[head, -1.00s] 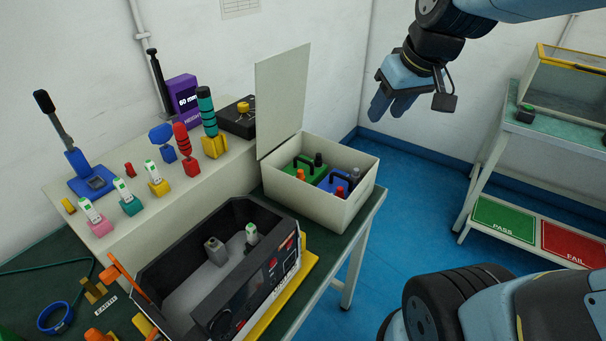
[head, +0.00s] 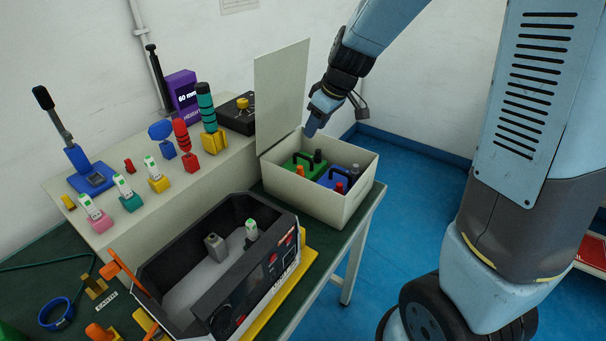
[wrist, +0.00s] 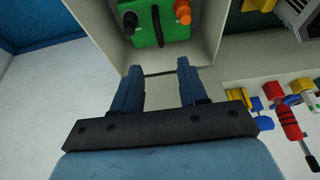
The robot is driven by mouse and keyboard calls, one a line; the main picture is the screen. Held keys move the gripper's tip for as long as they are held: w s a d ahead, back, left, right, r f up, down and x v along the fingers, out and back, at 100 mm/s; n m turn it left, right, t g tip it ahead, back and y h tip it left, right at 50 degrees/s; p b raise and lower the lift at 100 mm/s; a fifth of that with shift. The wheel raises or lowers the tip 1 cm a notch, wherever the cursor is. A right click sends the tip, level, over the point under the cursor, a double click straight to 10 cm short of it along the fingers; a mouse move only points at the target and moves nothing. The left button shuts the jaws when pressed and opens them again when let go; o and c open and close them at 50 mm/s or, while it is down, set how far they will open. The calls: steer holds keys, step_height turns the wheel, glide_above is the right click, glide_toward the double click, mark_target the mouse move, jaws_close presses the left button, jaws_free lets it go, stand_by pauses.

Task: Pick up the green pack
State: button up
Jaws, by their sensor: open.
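The green pack (head: 292,168) lies in the open cream box (head: 335,210), on its left side, with a black handle, an orange knob and a black knob on top. In the wrist view the green pack (wrist: 160,28) shows at the top, ahead of the fingers. My gripper (head: 312,128) is above the back of the box, pointing down. In the wrist view my gripper (wrist: 160,68) has its two blue fingers apart, with nothing between them. The pack is partly cut off at the top of that view.
A blue pack (head: 338,178) with a red knob sits right of the green pack. The box's raised lid (head: 280,98) stands close to my gripper. A black open case (head: 170,270) is in front. Coloured tools stand on the sloped panel at left.

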mark_target(302, 156)
steer(key=x, duration=0.7)
steer(key=shift+f, duration=0.35)
steer(key=shift+x, duration=2.8)
steer(key=shift+s+d, duration=0.1)
steer(key=shift+d, duration=0.05)
jaws_close()
